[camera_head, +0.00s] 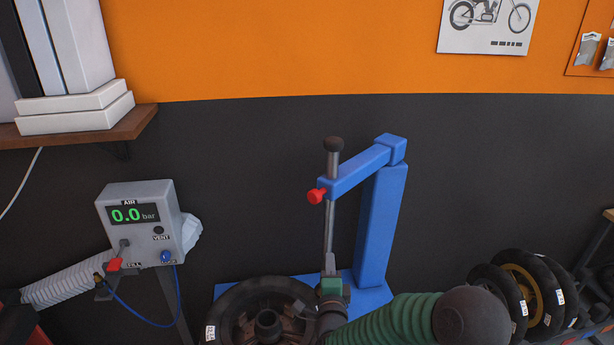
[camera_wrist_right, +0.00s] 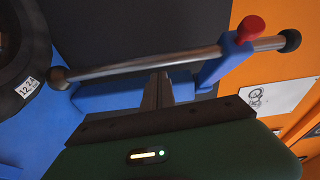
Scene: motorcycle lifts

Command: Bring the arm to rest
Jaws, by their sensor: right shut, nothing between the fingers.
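My right gripper (camera_head: 330,262) is at the end of the green-sleeved arm from the lower right, in front of the blue tyre-changer stand (camera_head: 378,225). Its fingers are shut with nothing between them; they also show together in the right wrist view (camera_wrist_right: 157,92). The stand's vertical metal rod (camera_head: 328,220) lines up with the fingertips in the head view. In the wrist view the rod (camera_wrist_right: 150,65) passes beyond them; I cannot tell whether they touch. No left gripper can be made out.
A black tyre (camera_head: 238,315) lies on the stand's blue base, partly behind my right arm. A grey air box (camera_head: 150,225) reading 0.0 bar stands left, beside a white ribbed sleeve (camera_head: 65,283). Several tyres (camera_head: 545,290) stand right. A wooden shelf (camera_head: 90,132) juts out upper left.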

